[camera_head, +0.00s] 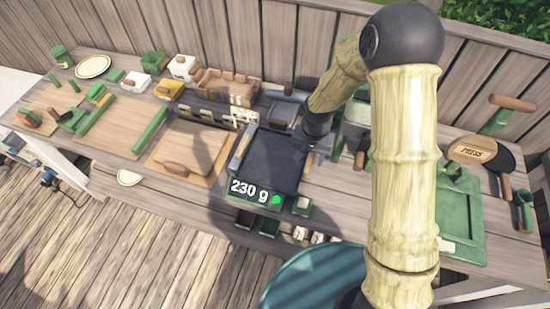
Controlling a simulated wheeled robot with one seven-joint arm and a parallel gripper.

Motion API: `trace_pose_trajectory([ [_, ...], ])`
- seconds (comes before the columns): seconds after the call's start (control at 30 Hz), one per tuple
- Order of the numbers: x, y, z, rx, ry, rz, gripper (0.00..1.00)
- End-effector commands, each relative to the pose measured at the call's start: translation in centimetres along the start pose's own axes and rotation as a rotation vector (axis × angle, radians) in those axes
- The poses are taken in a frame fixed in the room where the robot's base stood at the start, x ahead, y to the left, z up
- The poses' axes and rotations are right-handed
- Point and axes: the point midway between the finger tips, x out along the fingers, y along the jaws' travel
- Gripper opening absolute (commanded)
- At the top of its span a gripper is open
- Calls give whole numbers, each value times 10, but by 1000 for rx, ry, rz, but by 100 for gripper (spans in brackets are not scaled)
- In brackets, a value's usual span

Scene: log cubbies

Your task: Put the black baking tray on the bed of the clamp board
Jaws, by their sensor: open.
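What looks like the black baking tray (275,158) is a dark, flat rectangle at the middle of the bench. It lies on a green scale whose display (256,194) reads 230 g with a green light. My gripper (309,152) is at the tray's right edge, pointing down. It is open, but its fingers are small and dark, so I cannot tell whether they touch the tray. The likely clamp board (118,143) is a wooden board with two green bars, left of centre. Its bed between the bars looks bare.
A row of small boxes (205,115) stands behind. A green framed tray (456,214) and a press paddle (481,152) lie at right. A teal round top (318,278) is in front.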

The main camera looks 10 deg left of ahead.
Motion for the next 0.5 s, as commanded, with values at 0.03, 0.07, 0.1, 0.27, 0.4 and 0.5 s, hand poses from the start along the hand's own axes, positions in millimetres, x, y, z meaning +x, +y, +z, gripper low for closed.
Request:
trace_pose_trajectory([
  [0.03, 2, 0, 0, 0, -3, 1, 50],
  [0.07, 3, 0, 0, 0, -3, 2, 50],
  [0.1, 6, 0, -1, -1, -4, 2, 50],
  [0.27, 22, -1, -4, 0, -3, 2, 50],
  [0.4, 39, -1, -5, -1, -4, 2, 50],
  [0.5, 47, -1, -5, -1, -1, 1, 50],
])
